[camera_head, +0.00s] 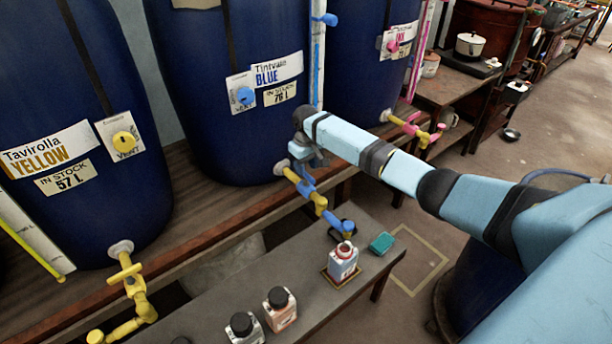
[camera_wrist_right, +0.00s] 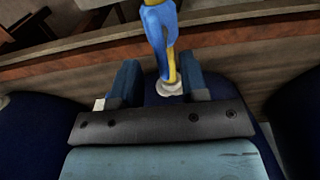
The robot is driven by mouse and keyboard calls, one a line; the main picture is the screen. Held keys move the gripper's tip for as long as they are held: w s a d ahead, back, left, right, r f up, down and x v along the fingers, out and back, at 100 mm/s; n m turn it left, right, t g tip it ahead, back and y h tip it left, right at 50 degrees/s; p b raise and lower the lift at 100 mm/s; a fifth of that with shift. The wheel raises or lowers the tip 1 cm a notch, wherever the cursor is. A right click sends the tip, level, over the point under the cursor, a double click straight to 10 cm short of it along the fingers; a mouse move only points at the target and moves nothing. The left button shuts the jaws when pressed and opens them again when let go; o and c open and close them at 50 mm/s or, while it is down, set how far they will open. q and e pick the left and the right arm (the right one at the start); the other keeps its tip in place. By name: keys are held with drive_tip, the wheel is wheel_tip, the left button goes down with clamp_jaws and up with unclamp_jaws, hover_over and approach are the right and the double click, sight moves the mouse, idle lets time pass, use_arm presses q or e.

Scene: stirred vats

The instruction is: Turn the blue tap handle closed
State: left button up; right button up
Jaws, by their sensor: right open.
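The blue tap handle (camera_head: 305,187) sits on the yellow pipe of the tap under the blue vat labelled Tintvale BLUE (camera_head: 240,130). In the right wrist view the blue handle (camera_wrist_right: 159,28) lies along the yellow pipe, just past my fingers. My right gripper (camera_head: 312,161) is at the tap, close above the handle, and its own arm partly hides it. In the wrist view my right gripper (camera_wrist_right: 161,75) is open, with the tap's pipe showing between its two fingers. I cannot tell whether a finger touches the tap. My left gripper is not in view.
A yellow tap (camera_head: 132,285) is at left and a pink-handled tap (camera_head: 413,127) at right. Floor is clear at right.

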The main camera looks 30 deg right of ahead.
sight(306, 179)
drive_tip(key=shift+f, duration=2)
clamp_jaws()
drive_tip(key=shift+r, duration=0.1)
